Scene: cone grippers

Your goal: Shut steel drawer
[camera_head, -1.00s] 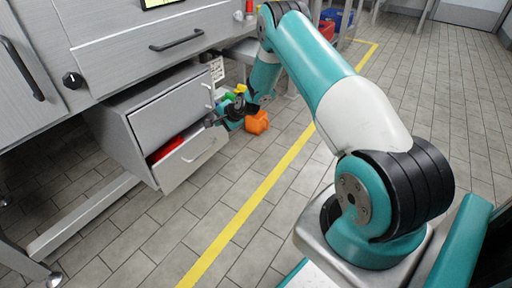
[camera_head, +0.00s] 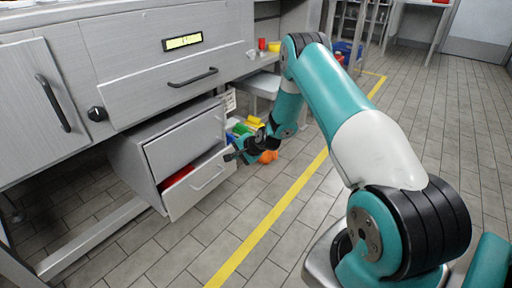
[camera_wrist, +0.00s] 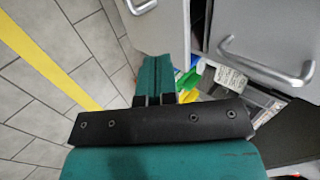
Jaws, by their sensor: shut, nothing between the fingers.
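The steel drawer unit hangs under the bench. Its lower drawer (camera_head: 200,187) is pulled out, with something red (camera_head: 176,177) inside. The upper drawer (camera_head: 186,138) above it also stands out a little. My gripper (camera_head: 232,156) is shut and empty at the upper right corner of the lower drawer's front; I cannot tell whether it touches.
Green, yellow and blue items (camera_head: 243,127) and an orange object (camera_head: 268,157) lie behind and beside my gripper. A wide closed drawer (camera_head: 165,92) sits above the unit, with a cabinet door (camera_head: 35,105) at left. The tiled floor with its yellow line (camera_head: 262,228) is clear.

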